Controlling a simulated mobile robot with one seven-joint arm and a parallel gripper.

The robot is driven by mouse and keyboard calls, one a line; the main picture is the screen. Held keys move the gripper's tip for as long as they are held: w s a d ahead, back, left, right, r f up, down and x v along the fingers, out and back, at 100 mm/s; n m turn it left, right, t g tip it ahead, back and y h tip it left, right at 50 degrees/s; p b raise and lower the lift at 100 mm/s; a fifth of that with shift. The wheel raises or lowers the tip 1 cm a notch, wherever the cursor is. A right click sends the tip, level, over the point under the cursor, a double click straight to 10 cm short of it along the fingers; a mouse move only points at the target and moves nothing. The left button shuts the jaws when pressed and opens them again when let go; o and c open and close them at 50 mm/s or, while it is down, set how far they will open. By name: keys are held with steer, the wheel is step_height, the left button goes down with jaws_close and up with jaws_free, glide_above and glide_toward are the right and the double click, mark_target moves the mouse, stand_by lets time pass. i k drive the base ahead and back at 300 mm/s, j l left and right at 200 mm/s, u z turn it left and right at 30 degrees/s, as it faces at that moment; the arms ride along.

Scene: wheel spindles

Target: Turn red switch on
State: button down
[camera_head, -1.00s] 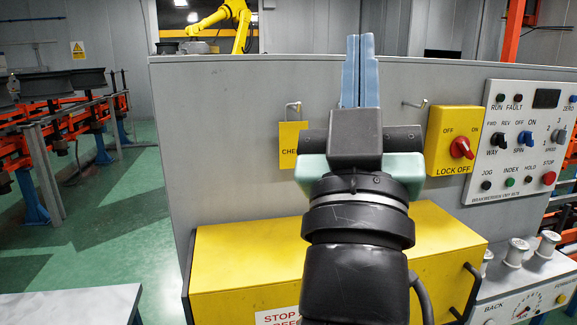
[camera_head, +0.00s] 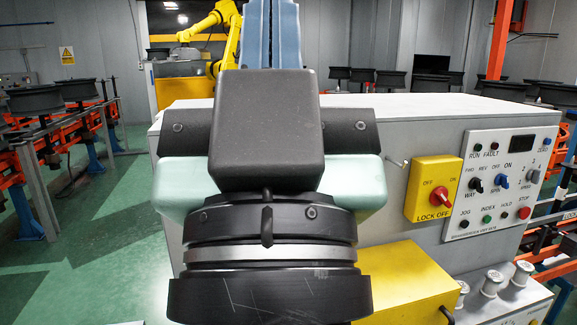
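The red switch (camera_head: 439,200) is a rotary knob on a yellow box (camera_head: 420,170) marked LOCK OFF, with OFF at its upper left and ON at its upper right. Which mark the knob points to is too small to tell. The box is on the front of a grey cabinet, right of my arm. My gripper (camera_head: 270,25) has two blue fingers lying side by side, shut with nothing visible between them. It is raised in the middle of the view, up and left of the switch and apart from it. The fingertips reach the top edge of the picture.
A white control panel (camera_head: 488,220) with several knobs and buttons is right of the yellow box. A yellow housing (camera_head: 405,280) juts out below. The grey cabinet (camera_head: 395,120) stands ahead. Green floor (camera_head: 110,240) is open at left, beside orange racks (camera_head: 50,140).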

mark_target(439, 196)
steer(key=i+l+z, duration=0.15)
steer(key=i+l, duration=0.2)
steer(key=i+l+z, duration=0.1)
steer(key=i+l, duration=0.2)
steer(key=i, duration=0.15)
